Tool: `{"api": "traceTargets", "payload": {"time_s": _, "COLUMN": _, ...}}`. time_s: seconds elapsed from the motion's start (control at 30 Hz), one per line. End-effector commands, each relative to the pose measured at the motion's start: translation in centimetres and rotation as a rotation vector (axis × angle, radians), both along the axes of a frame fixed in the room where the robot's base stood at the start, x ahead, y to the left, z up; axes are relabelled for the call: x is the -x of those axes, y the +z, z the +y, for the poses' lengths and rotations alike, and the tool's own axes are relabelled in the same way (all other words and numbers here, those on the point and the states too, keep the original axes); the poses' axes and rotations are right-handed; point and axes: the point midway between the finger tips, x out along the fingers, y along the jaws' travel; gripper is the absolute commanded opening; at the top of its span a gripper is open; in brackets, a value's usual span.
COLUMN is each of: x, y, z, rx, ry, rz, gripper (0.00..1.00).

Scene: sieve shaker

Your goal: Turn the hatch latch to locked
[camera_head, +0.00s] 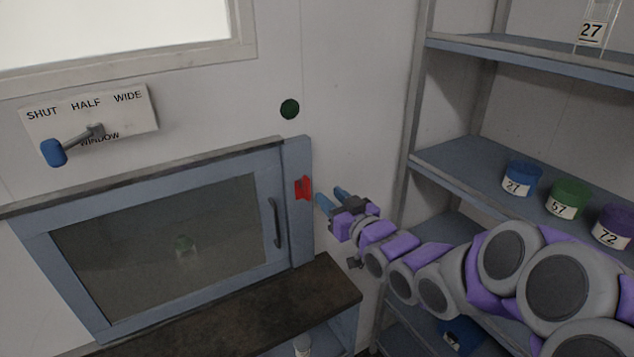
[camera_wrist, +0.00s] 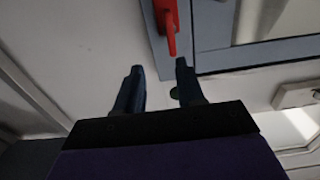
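The red hatch latch (camera_head: 303,188) is on the blue frame strip to the right of the glazed hatch (camera_head: 165,255). In the wrist view the red latch (camera_wrist: 167,22) is at the top, its handle pointing down the picture. The hatch panel looks closed, with a dark handle (camera_head: 274,222) at its right side. My gripper (camera_head: 330,196) is just right of the latch in the head view. In the wrist view my gripper (camera_wrist: 158,70) has its two dark fingers apart, with nothing between them. The fingertips are short of the latch and do not appear to touch it.
A shelf unit (camera_head: 480,170) with labelled blue, green and purple jars stands at the right, close to my arm. A dark ledge (camera_head: 270,310) runs below the hatch.

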Motion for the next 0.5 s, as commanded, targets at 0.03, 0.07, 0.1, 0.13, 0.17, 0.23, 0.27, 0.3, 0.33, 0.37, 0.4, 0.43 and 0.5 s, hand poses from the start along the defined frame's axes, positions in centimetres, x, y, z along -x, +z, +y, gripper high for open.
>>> {"api": "traceTargets", "payload": {"time_s": 0.03, "x": -0.6, "y": -0.2, "z": 1.2, "rx": 0.004, "ry": 0.008, "rz": -0.002, "gripper": 0.38}}
{"api": "traceTargets", "payload": {"time_s": 0.07, "x": -1.1, "y": -0.2, "z": 1.6, "rx": 0.004, "ry": 0.007, "rz": -0.003, "gripper": 0.38}}
{"api": "traceTargets", "payload": {"time_s": 0.1, "x": -1.6, "y": -0.1, "z": 2.0, "rx": 0.005, "ry": 0.007, "rz": -0.003, "gripper": 0.38}}
{"api": "traceTargets", "payload": {"time_s": 0.13, "x": -2.1, "y": -0.2, "z": 2.4, "rx": 0.005, "ry": 0.007, "rz": -0.003, "gripper": 0.38}}
{"api": "traceTargets", "payload": {"time_s": 0.17, "x": -2.5, "y": -0.2, "z": 2.5, "rx": 0.004, "ry": 0.006, "rz": -0.003, "gripper": 0.38}}
{"api": "traceTargets", "payload": {"time_s": 0.23, "x": -3.4, "y": -0.2, "z": 2.8, "rx": 0.003, "ry": 0.007, "rz": -0.001, "gripper": 0.38}}
{"api": "traceTargets", "payload": {"time_s": 0.27, "x": -3.8, "y": -0.2, "z": 2.7, "rx": 0.002, "ry": 0.006, "rz": -0.001, "gripper": 0.38}}
{"api": "traceTargets", "payload": {"time_s": 0.3, "x": -4.3, "y": 0.0, "z": 2.8, "rx": 0.0, "ry": 0.005, "rz": -0.002, "gripper": 0.38}}
{"api": "traceTargets", "payload": {"time_s": 0.33, "x": -4.6, "y": 0.0, "z": 2.9, "rx": -0.002, "ry": 0.005, "rz": -0.003, "gripper": 0.38}}
{"api": "traceTargets", "payload": {"time_s": 0.37, "x": -4.9, "y": 0.0, "z": 2.9, "rx": -0.004, "ry": 0.005, "rz": -0.002, "gripper": 0.38}}
{"api": "traceTargets", "payload": {"time_s": 0.4, "x": -5.2, "y": 0.1, "z": 2.9, "rx": -0.005, "ry": 0.005, "rz": -0.003, "gripper": 0.38}}
{"api": "traceTargets", "payload": {"time_s": 0.43, "x": -5.5, "y": 0.1, "z": 3.0, "rx": -0.007, "ry": 0.005, "rz": -0.003, "gripper": 0.38}}
{"api": "traceTargets", "payload": {"time_s": 0.5, "x": -6.0, "y": 0.2, "z": 3.2, "rx": -0.009, "ry": 0.003, "rz": -0.004, "gripper": 0.38}}
